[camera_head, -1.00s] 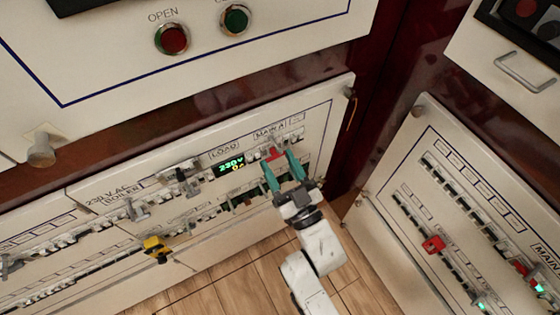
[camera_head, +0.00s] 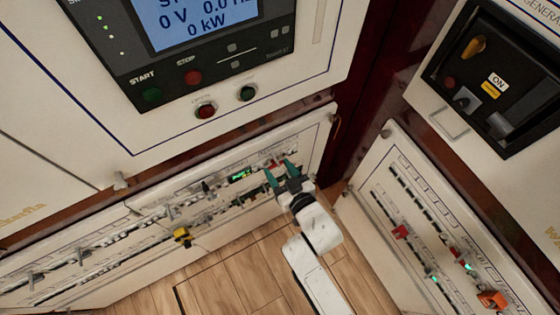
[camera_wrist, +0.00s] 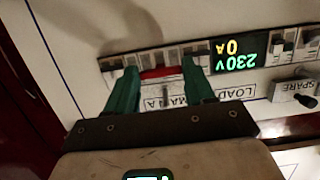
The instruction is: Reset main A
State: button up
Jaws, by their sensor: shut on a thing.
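The main A breaker has a red handle (camera_head: 272,163), at the right end of the upper breaker row on the low white panel. In the wrist view the red handle (camera_wrist: 160,72) lies between the two green fingers, above the upside-down label "MAIN A". My gripper (camera_head: 278,167) reaches the panel from below, and its fingers also show in the wrist view (camera_wrist: 159,67). It is shut on the red handle. The fingers hide the ends of the handle, and I cannot tell its switch position.
A lit display (camera_wrist: 235,50) beside main A reads 230 V, 0 A. A yellow breaker (camera_head: 182,236) sits in the lower row. Another panel (camera_head: 440,185) with red handles stands at right. Wooden floor (camera_head: 235,270) is open below.

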jog(key=shift+w+a+r+g+h+p, duration=0.15)
jog(key=shift+r+g+h+p, duration=0.9)
jog(key=shift+p, duration=2)
jog(key=shift+w+r+g+h+p, duration=0.15)
jog(key=shift+r+g+h+p, duration=0.1)
jog(key=shift+g+p, duration=0.85)
jog(key=shift+a+p, duration=0.1)
jog(key=shift+p, duration=0.35)
jog(key=shift+f+g+h, duration=0.1)
jog(key=shift+g+h, duration=0.15)
jog(key=shift+h, duration=0.05)
jog(key=o, duration=1)
jog(key=shift+w, duration=0.1)
jog(key=shift+o, duration=0.2)
jog(key=v, duration=1)
jog(key=shift+s+r+p, duration=0.25)
jog(key=shift+r+p, duration=0.05)
